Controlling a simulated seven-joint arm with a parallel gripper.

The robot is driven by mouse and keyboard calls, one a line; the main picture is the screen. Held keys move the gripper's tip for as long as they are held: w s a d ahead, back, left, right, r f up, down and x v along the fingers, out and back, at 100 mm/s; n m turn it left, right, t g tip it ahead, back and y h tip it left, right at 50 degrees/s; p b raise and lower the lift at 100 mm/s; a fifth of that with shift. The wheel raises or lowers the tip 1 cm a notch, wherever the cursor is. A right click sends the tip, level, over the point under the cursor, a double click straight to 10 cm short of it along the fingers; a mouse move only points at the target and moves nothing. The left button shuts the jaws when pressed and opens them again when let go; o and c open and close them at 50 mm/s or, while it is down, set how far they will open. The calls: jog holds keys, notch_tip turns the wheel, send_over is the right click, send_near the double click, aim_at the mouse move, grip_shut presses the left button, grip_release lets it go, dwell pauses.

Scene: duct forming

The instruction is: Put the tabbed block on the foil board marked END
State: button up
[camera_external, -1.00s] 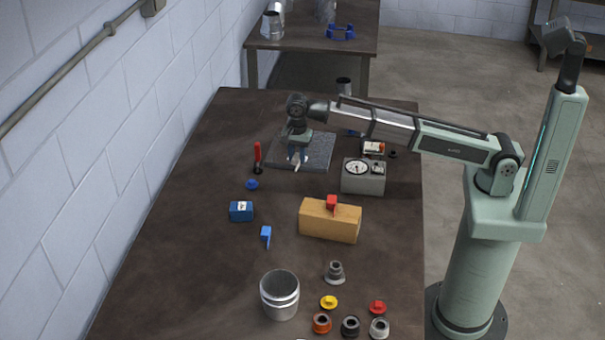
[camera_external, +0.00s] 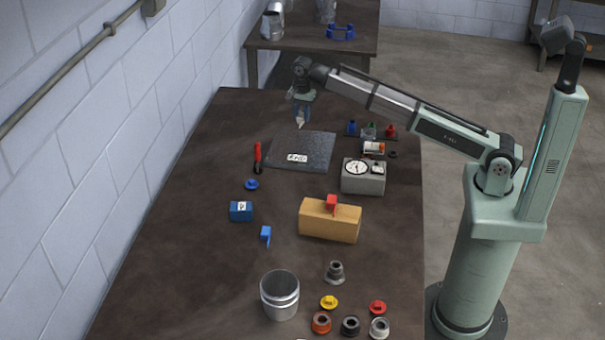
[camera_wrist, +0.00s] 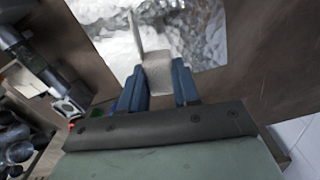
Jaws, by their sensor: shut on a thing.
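The foil board (camera_external: 318,150) lies flat at the far part of the table, with a white label (camera_external: 297,158) reading END at its near edge. In the wrist view the board (camera_wrist: 200,40) is shiny, crumpled silver. My gripper (camera_external: 302,113) is above the board's far edge in the external view. It is shut on a pale grey tabbed block (camera_wrist: 158,74) between its blue fingers; the thin tab stands up on the left in the wrist view. The block (camera_external: 301,122) also shows small below the fingers in the external view. The board's far corner lies near the gripper.
A red-handled tool (camera_external: 257,157) lies left of the board. A grey gauge box (camera_external: 363,180) and small coloured items (camera_external: 369,131) stand at its right. A wooden block (camera_external: 329,222), blue box (camera_external: 241,211) and metal can (camera_external: 279,296) are nearer. The table's far left is clear.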

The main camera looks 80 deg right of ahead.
aim_at(302, 144)
jog(key=shift+f+n, duration=0.1)
jog(key=shift+n, duration=1)
jog(key=shift+f, duration=4.95)
jog(key=o, duration=1.1)
jog(key=shift+f, duration=0.1)
jog(key=shift+c, duration=0.2)
notch_tip(302, 144, up, 12)
jog(key=shift+r, duration=0.15)
